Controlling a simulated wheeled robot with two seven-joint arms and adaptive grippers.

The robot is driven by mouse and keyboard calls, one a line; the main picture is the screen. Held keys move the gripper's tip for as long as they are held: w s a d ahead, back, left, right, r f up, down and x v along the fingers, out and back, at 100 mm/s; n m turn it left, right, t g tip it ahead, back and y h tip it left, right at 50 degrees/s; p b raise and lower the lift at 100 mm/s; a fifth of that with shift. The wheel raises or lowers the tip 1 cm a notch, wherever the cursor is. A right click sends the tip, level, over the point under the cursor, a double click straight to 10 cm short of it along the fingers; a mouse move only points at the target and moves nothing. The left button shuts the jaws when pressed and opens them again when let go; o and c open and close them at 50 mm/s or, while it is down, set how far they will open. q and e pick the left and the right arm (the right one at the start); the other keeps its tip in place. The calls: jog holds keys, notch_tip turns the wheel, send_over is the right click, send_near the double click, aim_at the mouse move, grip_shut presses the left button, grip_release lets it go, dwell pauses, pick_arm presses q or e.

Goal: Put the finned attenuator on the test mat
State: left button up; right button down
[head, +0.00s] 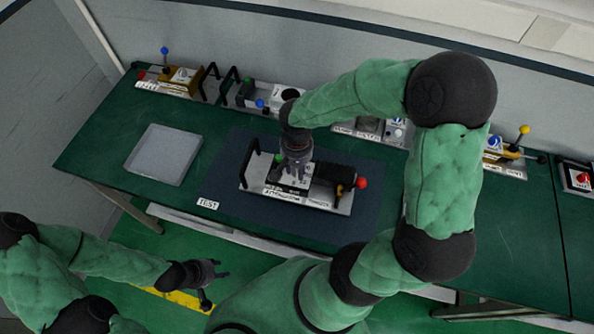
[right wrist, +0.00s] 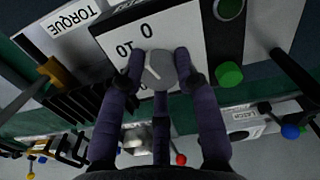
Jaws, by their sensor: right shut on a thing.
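My right gripper (head: 293,176) reaches down onto the unit. Its fingers (right wrist: 160,62) are shut around a grey dial knob (right wrist: 158,72) on a white panel marked 0 and 10. My left gripper (head: 214,283) is open and empty, off the table's front edge.
A grey tray (head: 164,154) lies left of the mat. Several units with levers and knobs stand along the back, including a yellow one (head: 182,77). A TORQUE label (right wrist: 70,20) and a green button (right wrist: 229,74) are close to the right fingers.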

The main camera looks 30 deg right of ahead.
aim_at(297, 170)
jog(key=shift+w+d+f, duration=0.35)
jog(key=shift+w+f, duration=0.1)
jog(key=shift+f, duration=0.2)
jog(key=shift+w+d+f, duration=0.3)
jog(key=shift+w+f, duration=0.15)
jog(key=shift+f, duration=0.2)
jog(key=shift+f+b, duration=0.3)
jog(key=shift+f, duration=1.15)
jog(key=c, duration=0.9)
grip_release()
jog(key=shift+f, duration=0.1)
jog(key=shift+r, duration=0.5)
notch_tip(297, 170, up, 11)
jog(key=shift+r+p, duration=0.15)
jog(key=shift+p, duration=0.75)
